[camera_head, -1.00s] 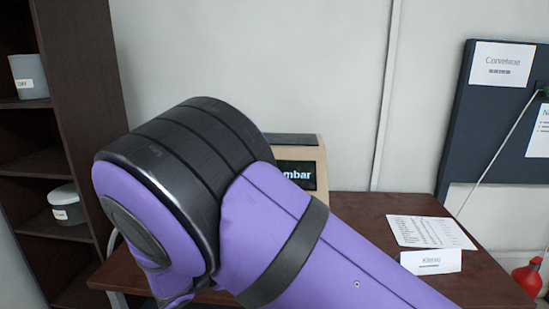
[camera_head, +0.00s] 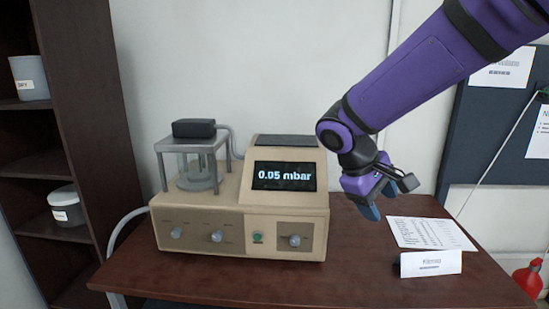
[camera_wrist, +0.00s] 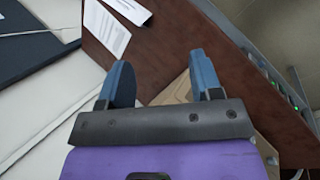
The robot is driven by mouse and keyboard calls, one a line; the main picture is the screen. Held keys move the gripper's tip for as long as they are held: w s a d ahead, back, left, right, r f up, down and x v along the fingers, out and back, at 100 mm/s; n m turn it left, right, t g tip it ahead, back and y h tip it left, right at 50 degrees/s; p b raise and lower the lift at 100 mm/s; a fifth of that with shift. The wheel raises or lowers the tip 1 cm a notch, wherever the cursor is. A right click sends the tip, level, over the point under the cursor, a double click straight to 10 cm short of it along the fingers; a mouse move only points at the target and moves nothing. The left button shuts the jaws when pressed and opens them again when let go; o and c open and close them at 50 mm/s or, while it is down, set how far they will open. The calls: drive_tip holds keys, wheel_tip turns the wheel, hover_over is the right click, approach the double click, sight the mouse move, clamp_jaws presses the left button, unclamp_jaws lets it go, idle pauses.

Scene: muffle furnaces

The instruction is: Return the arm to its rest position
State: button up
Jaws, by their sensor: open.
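My gripper (camera_head: 378,200) hangs at the end of my purple arm, above the right part of the dark wooden table (camera_head: 380,275), just right of a beige vacuum device (camera_head: 180,220). In the wrist view my two blue fingers (camera_wrist: 162,84) stand apart with nothing between them. The device's screen reads 0.05 mbar, and a glass chamber (camera_head: 197,168) under a metal frame stands on its left side. Part of the beige device shows behind the fingers in the wrist view.
A printed sheet (camera_head: 432,233) and a folded name card (camera_head: 431,264) lie right of my gripper. A dark shelf (camera_head: 75,130) with grey pots stands at left. A dark board (camera_head: 460,140) hangs at right. A red flask (camera_head: 528,278) is at the lower right edge.

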drive_tip(key=s+d+r+m+t+y, duration=0.1)
drive_tip(key=s+d+r+m+y, duration=0.1)
drive_tip(key=s, duration=0.4)
drive_tip(key=s+d+r+m+t+y, duration=0.2)
drive_tip(key=s+d+r, duration=0.1)
drive_tip(key=s, duration=0.4)
drive_tip(key=s+d+r+m+t+y, duration=0.1)
drive_tip(key=s+d+r+m+y, duration=0.1)
drive_tip(key=s, duration=0.4)
drive_tip(key=d+m, duration=0.1)
drive_tip(key=d, duration=0.1)
drive_tip(key=shift+s+d+r+t, duration=0.15)
drive_tip(key=shift+d+r+t, duration=0.15)
drive_tip(key=shift+r, duration=0.05)
